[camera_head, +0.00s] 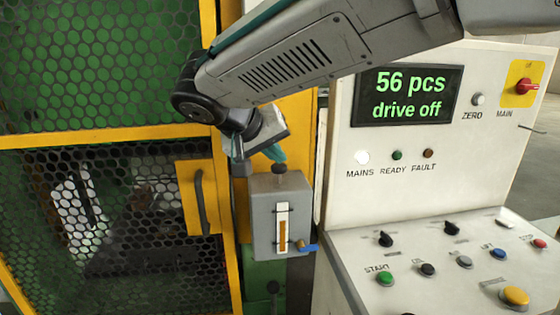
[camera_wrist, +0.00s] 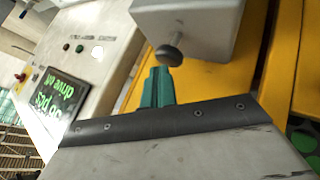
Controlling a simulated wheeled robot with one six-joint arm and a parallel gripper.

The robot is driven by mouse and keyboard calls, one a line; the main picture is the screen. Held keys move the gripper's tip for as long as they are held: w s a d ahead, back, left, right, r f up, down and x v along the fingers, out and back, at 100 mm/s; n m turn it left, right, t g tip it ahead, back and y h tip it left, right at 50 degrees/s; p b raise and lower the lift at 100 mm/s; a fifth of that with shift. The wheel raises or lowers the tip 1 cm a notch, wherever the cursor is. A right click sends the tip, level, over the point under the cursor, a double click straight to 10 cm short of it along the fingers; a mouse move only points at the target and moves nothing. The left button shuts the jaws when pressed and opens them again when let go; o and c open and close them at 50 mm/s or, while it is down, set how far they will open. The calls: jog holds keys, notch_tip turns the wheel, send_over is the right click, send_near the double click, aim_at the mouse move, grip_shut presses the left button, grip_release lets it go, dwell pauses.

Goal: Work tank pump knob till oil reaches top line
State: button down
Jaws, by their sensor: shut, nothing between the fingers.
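The grey oil tank (camera_head: 262,222) hangs on the yellow post beside the cage door. Its front has a pale upright sight gauge (camera_head: 282,211); brown oil (camera_head: 282,238) fills roughly the lower half, with its top below the gauge's upper end. The gauge lines are too small to read. The dark round pump knob (camera_head: 279,168) stands on a short stem on the tank's top. My gripper (camera_head: 277,155) is shut and empty, its teal fingertips just above the knob. In the wrist view the fingertips (camera_wrist: 161,72) are close to the knob (camera_wrist: 169,54); I cannot tell whether they touch.
A small blue-handled valve (camera_head: 308,247) sticks out at the tank's lower right. The control console (camera_head: 335,215) stands close on the right, its display (camera_head: 407,95) reading "56 pcs drive off". The yellow-framed mesh door with a handle (camera_head: 202,200) is left of the tank.

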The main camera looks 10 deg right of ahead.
aim_at(276, 167)
jog(key=shift+r, duration=1.1)
jog(key=shift+r, duration=0.1)
notch_tip(276, 167, up, 5)
jog(key=shift+f, duration=0.1)
dwell(0.4)
